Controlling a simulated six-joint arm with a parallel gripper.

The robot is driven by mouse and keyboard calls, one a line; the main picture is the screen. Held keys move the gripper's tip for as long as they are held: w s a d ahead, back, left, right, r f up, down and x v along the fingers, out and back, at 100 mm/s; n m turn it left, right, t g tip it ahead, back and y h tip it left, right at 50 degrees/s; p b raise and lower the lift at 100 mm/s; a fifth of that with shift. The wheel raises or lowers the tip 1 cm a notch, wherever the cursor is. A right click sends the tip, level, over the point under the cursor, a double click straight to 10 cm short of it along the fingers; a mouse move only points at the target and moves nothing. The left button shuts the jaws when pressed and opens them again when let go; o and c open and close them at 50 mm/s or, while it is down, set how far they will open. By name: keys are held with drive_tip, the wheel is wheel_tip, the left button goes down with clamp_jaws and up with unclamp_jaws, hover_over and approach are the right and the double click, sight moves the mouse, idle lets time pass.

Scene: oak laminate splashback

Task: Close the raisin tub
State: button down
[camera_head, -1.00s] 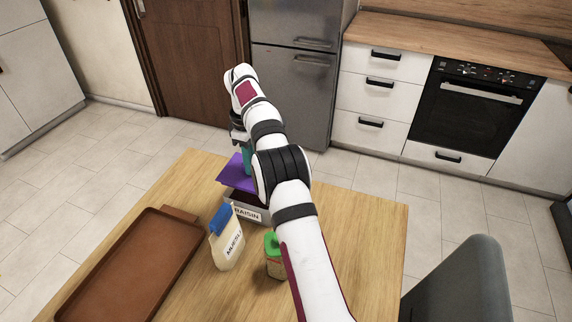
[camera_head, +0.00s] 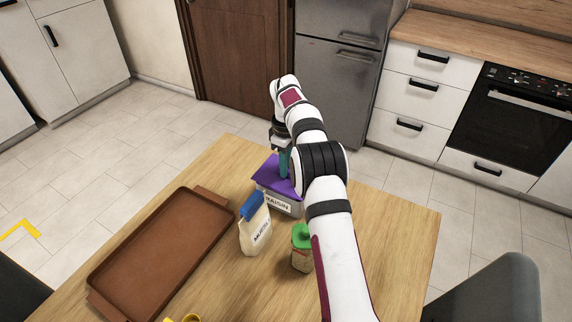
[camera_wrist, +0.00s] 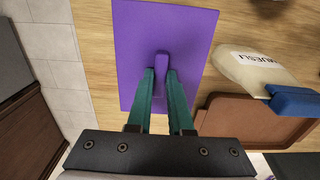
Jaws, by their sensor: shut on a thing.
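The raisin tub (camera_head: 285,204) is a grey box with a RAISIN label, standing on the wooden table. Its purple lid (camera_head: 272,177) lies over the tub's top in the head view; I cannot tell whether it sits flush all round. My gripper (camera_head: 284,166) is above the lid, partly hidden by my arm. In the wrist view, my gripper's teal fingers (camera_wrist: 161,76) are shut on the raised purple handle at the middle of the square lid (camera_wrist: 190,40). The lid hides the tub in that view.
A muesli bag (camera_head: 254,234) with a blue top stands just in front of the tub. A green-topped jar (camera_head: 302,252) stands to its right, close to my arm. A brown tray (camera_head: 165,255) lies at the left. The table's right side is clear.

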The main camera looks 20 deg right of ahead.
drive_tip(key=shift+f, duration=0.8)
idle(1.1)
drive_tip(key=shift+c, duration=1.3)
unclamp_jaws()
drive_tip(key=shift+r, duration=0.1)
drive_tip(key=shift+r, duration=3.4)
clamp_jaws()
